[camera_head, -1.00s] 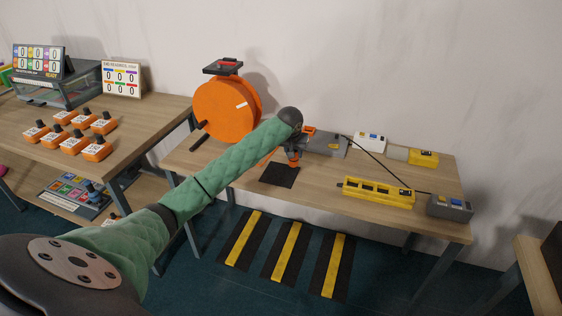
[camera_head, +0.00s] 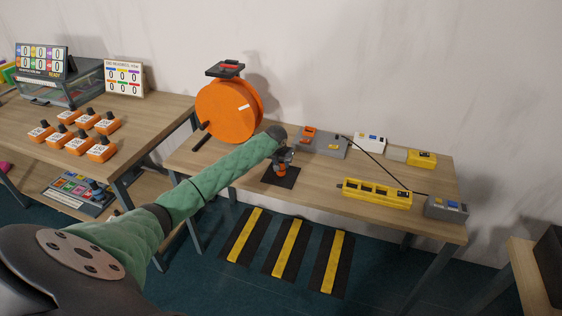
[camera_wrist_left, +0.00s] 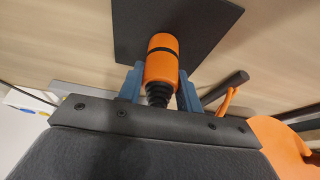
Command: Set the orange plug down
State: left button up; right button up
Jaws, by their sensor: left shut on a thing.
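The orange plug (camera_head: 281,169) has a black band and a ribbed black end, which show in the left wrist view (camera_wrist_left: 162,62). My left gripper (camera_head: 284,158) is shut on it, with a blue finger on each side of the plug in the left wrist view (camera_wrist_left: 160,84). The plug is over the black square mat (camera_head: 292,180), which also shows in the left wrist view (camera_wrist_left: 207,25). I cannot tell whether the plug touches the mat. My right gripper is not in view.
On the same table (camera_head: 320,178) stand an orange cable reel (camera_head: 228,112), a grey box (camera_head: 325,145), a yellow power strip (camera_head: 376,194) and a grey switch box (camera_head: 446,207). A thin black cable crosses behind the strip. Bare table lies right of the mat.

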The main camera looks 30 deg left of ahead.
pick_arm(q)
jog(key=shift+f, duration=0.1)
jog(key=o, duration=1)
